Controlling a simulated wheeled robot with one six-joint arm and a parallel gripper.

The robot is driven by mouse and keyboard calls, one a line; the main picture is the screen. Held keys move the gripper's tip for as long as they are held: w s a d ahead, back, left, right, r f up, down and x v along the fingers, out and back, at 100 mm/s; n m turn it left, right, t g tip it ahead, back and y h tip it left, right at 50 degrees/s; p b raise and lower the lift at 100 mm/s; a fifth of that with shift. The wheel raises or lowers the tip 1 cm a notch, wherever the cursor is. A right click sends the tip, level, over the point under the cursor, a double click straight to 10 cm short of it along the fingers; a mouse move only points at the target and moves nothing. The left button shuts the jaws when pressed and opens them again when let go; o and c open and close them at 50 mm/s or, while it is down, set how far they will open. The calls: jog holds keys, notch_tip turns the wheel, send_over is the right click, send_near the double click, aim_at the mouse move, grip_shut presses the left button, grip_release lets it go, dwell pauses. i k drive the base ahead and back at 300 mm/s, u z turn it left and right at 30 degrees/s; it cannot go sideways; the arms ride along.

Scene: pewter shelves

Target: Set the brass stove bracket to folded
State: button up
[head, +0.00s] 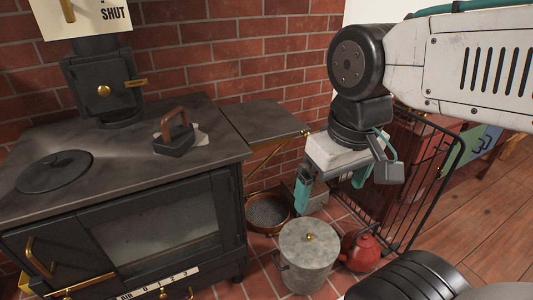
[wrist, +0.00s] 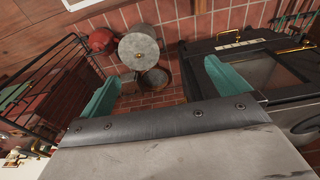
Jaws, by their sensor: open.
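The brass stove bracket (head: 267,156) shows in the head view as a thin brass strut slanting under the outer part of the dark side shelf (head: 260,117). The shelf is level and sticks out from the right of the stove. A brass tip shows at the shelf's right corner. My gripper (head: 328,190) hangs to the right of the shelf and bracket, apart from them. Its teal fingers are spread, with nothing seen between them. The wrist view shows the open gripper (wrist: 160,72) fingers wide apart. I cannot make out the bracket there.
The black stove (head: 150,240) fills the left, with a flat iron (head: 174,143) on top. A lidded grey pot (head: 308,258), a brown pan (head: 268,212) and a red kettle (head: 360,249) stand on the floor below my gripper. A black wire rack (head: 420,190) stands at right.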

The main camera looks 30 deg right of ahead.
aim_at(284, 141)
jog(key=k, duration=1)
jog(key=u, duration=1.7)
jog(key=i, duration=0.65)
jog(key=z, duration=1.75)
jog(key=i, duration=0.5)
